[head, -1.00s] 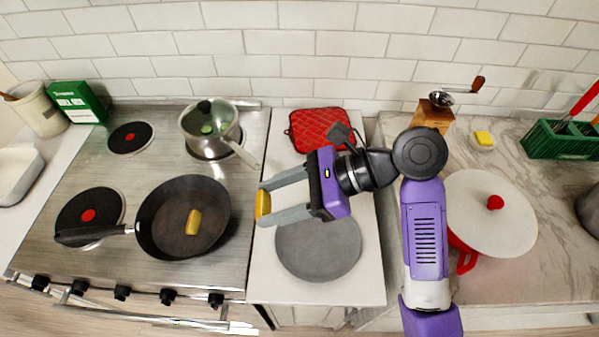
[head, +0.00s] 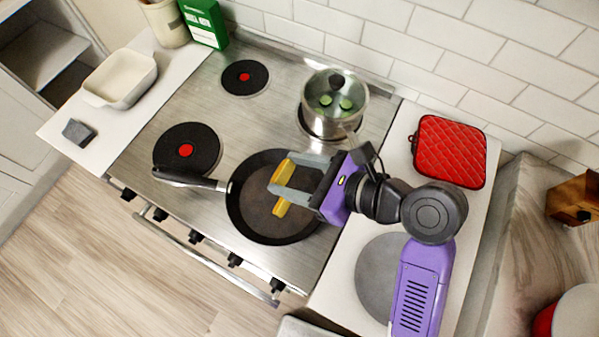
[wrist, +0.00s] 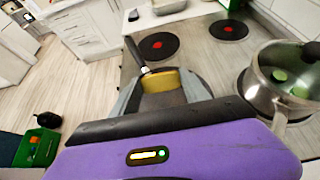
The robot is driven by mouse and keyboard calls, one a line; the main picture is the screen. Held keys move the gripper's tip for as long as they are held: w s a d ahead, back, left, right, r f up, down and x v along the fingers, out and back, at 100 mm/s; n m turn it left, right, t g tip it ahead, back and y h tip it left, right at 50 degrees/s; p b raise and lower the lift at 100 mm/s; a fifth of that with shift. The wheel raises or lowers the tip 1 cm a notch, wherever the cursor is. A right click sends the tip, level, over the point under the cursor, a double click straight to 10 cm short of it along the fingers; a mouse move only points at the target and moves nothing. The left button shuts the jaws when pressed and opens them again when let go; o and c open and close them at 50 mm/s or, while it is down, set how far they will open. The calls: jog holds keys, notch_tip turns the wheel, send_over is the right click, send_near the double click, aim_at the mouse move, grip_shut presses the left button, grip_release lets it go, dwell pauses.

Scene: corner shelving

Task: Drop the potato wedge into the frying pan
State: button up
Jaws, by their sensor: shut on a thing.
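My gripper (head: 281,173) is shut on a yellow potato wedge (head: 283,170), held across its fingertips above the frying pan. The held wedge also shows large between the fingers in the wrist view (wrist: 160,80). The black frying pan (head: 250,216) sits at the front right of the stove, its handle pointing left. A second yellow wedge (head: 281,209) lies in the pan, partly hidden by the lower finger. My gripper and fingers cover part of the pan's right side. The exact height of the held wedge over the pan is hard to tell.
A lidded pot (head: 333,105) with green pieces inside stands behind the pan. A red pot holder (head: 449,152) and a grey round plate (head: 376,280) lie on the right counter. A white dish (head: 120,80) sits left. The left burners (head: 187,150) are bare.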

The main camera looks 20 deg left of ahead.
notch_tip(320, 180, down, 6)
jog(key=b, duration=0.8)
jog(key=shift+b, duration=0.3)
jog(key=shift+r, duration=0.1)
jog(key=o, duration=1.4)
jog(key=shift+d, duration=0.15)
jog(key=v, duration=0.7)
jog(key=shift+s+d+r, duration=0.1)
jog(key=shift+d+r, duration=0.05)
jog(key=shift+d, duration=0.15)
